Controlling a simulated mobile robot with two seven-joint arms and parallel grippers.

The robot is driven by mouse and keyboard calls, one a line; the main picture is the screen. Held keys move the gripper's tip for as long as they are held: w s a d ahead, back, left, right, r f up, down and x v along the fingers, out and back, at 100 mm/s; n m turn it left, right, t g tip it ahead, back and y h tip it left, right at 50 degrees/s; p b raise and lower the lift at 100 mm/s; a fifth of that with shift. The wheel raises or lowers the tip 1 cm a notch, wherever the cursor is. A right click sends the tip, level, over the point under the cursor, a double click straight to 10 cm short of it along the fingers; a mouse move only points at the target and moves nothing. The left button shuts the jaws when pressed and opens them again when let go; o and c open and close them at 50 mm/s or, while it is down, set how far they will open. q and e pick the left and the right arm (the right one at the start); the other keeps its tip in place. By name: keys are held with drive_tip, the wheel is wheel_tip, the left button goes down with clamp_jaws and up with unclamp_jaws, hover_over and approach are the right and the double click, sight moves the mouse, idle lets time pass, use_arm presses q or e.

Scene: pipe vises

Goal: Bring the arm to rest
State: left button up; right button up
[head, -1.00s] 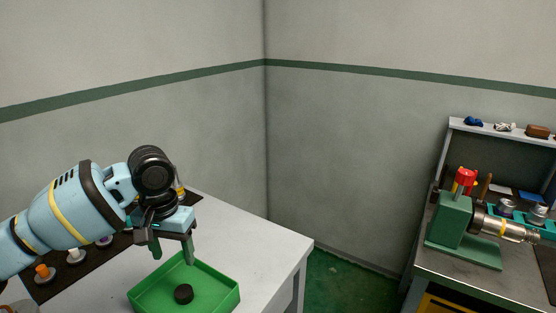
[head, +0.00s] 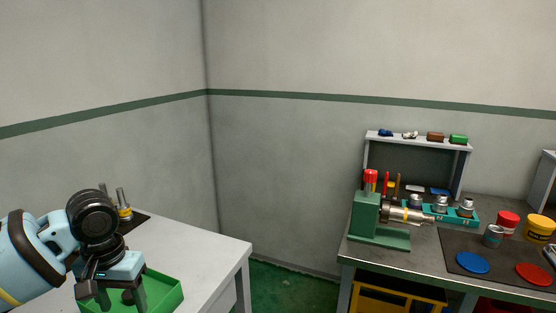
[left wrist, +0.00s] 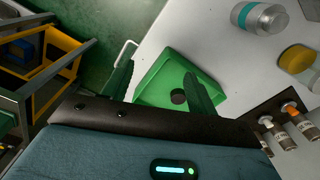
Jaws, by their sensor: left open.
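My left gripper (head: 120,299) is at the lower left of the head view, above the green tray (head: 168,291). Its two dark green fingers point down and stand apart with nothing held between them. In the left wrist view the fingers (left wrist: 160,90) frame the tray (left wrist: 150,78). In the head view the gripper hides much of the tray. My right gripper is not in view.
The white table (head: 205,257) holds the tray. A workbench (head: 425,245) at the right carries a green pipe vise (head: 367,218) clamping a metal pipe (head: 405,215), a teal rack (head: 463,217), blue and red discs and jars. Green floor shows between table and workbench.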

use_arm(q)
drive_tip(key=s+d+f+m+t+h, duration=0.1)
drive_tip(key=s+d+f+t+h, duration=0.2)
drive_tip(key=d+f, duration=0.75)
drive_tip(key=s+d+f+m+t+h, duration=0.1)
drive_tip(key=s+d+f+m+h, duration=0.2)
drive_tip(key=d+f, duration=0.75)
drive_tip(key=s+a+f+t+y, duration=0.1)
drive_tip(key=s+a+f, duration=0.3)
drive_tip(key=s, duration=0.4)
drive_tip(key=s+a+f+n+t+y, duration=0.1)
drive_tip(key=s+a+f+t, duration=0.1)
drive_tip(key=s+a+f, duration=0.2)
drive_tip(key=s+a+f+n+t+y+p, duration=0.1)
drive_tip(key=s+a+f+y, duration=0.1)
drive_tip(key=s, duration=0.9)
wheel_tip(320, 180, down, 2)
drive_tip(key=shift+s+a+f+t, duration=0.25)
drive_tip(key=shift+s+a+t, duration=0.05)
drive_tip(key=shift+a, duration=0.6)
